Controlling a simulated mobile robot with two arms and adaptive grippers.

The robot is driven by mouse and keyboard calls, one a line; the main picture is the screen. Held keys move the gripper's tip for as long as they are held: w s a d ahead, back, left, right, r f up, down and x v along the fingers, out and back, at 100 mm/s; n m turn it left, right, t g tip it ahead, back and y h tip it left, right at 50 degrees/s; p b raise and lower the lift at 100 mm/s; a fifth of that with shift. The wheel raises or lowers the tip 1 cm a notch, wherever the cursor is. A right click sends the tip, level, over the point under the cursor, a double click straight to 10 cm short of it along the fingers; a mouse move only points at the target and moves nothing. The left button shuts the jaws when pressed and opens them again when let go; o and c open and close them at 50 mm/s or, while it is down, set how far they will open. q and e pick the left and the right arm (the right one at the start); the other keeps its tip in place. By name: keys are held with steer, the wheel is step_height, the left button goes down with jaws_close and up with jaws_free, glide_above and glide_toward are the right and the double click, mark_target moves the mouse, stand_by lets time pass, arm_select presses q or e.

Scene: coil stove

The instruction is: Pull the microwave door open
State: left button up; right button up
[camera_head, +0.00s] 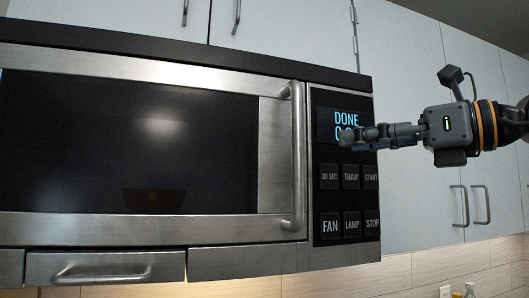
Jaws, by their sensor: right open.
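The microwave (278,150) fills the left and middle of the head view. Its door, with a dark window (130,140) in a steel frame, looks shut. A vertical steel bar handle (297,155) runs along the door's right edge. Right of it is a black control panel with several buttons and a lit display (346,121) reading "DONE", partly covered by my gripper. My right gripper (345,140) comes in from the right, with its fingers pointing left in front of the panel. It is open, empty and to the right of the handle, apart from it. My left gripper is not in view.
White cabinets (415,120) with metal handles are above and right of the microwave. A steel panel with a bar handle (102,271) is below the door. Tiled wall (400,270) shows below, with small bottles (469,291) at the bottom right.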

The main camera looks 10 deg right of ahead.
steer(key=p+x, duration=0.6)
steer(key=x, duration=0.5)
steer(key=shift+w+a+r, duration=0.15)
steer(key=shift+w+r, duration=0.05)
steer(key=shift+w, duration=0.1)
steer(key=c, duration=0.3)
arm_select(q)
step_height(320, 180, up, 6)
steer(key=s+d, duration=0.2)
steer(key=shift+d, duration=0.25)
arm_select(e)
jaws_close()
